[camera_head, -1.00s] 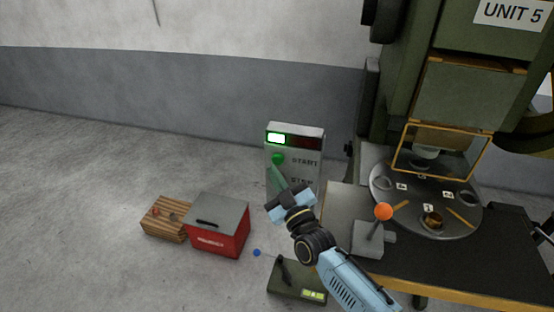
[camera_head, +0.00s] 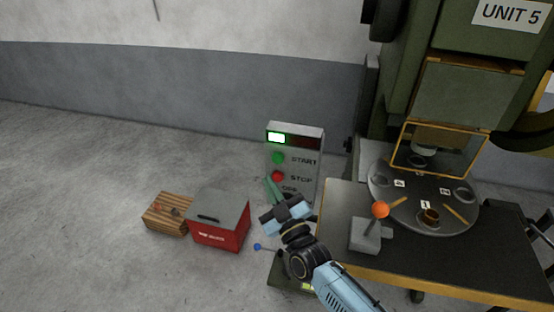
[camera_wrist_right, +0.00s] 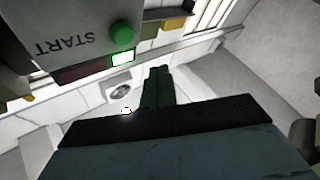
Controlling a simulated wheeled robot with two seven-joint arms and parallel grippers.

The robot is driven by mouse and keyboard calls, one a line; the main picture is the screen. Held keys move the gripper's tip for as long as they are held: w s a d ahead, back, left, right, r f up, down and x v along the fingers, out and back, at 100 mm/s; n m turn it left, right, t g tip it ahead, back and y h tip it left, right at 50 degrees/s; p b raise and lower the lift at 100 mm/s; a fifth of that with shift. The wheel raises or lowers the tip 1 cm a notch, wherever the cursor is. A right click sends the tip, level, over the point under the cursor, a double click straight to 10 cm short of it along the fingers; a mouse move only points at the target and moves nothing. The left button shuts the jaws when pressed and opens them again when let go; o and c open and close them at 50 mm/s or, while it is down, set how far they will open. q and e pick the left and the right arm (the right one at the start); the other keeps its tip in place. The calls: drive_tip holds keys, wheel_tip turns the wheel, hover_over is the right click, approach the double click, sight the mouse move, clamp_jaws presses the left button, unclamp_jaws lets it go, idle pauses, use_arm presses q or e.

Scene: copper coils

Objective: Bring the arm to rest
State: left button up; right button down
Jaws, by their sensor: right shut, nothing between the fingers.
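My right arm comes in from the bottom of the head view. Its gripper (camera_head: 271,188) is shut and empty, with the fingers pointing up and away in front of the lower part of the grey control box (camera_head: 309,148). The fingers also show in the right wrist view (camera_wrist_right: 158,85), closed together. On the box are a green START button (camera_head: 278,158), a red STOP button (camera_head: 277,176) and a lit green lamp (camera_head: 276,138). The OFF label is partly hidden by my gripper. The START button also shows in the wrist view (camera_wrist_right: 121,33). My left gripper is not in view.
A press marked UNIT 5 (camera_head: 480,70) stands at right, with a round dial plate (camera_head: 450,205) on a table (camera_head: 420,265). An orange-knobbed lever (camera_head: 380,210) stands at its near left. A red box (camera_head: 219,236) and wooden crate (camera_head: 163,226) sit left of my gripper.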

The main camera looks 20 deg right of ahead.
drive_tip(key=s+d+f+m+g, duration=0.1)
drive_tip(key=s+f+g, duration=0.3)
drive_tip(key=f, duration=0.7)
drive_tip(key=s+d+f+g+h, duration=0.1)
drive_tip(key=s+f+g, duration=0.2)
drive_tip(key=s+f, duration=0.55)
drive_tip(key=s+d+f+m+g, duration=0.1)
drive_tip(key=s+f+g, duration=0.2)
drive_tip(key=f, duration=1)
drive_tip(key=s+d+f+m+g, duration=0.1)
drive_tip(key=s+f, duration=0.4)
drive_tip(key=s, duration=0.6)
drive_tip(key=s+d+f+m+g+h, duration=0.1)
drive_tip(key=s+d+f+g, duration=0.2)
drive_tip(key=s, duration=0.8)
drive_tip(key=s+d+f+m+g+h, duration=0.1)
drive_tip(key=s+d+f+g, duration=0.1)
drive_tip(key=s+f+g, duration=0.4)
drive_tip(key=s+f, duration=0.1)
drive_tip(key=s, duration=0.3)
drive_tip(key=shift+s+d+f, duration=0.2)
drive_tip(key=shift+s+d, duration=0.2)
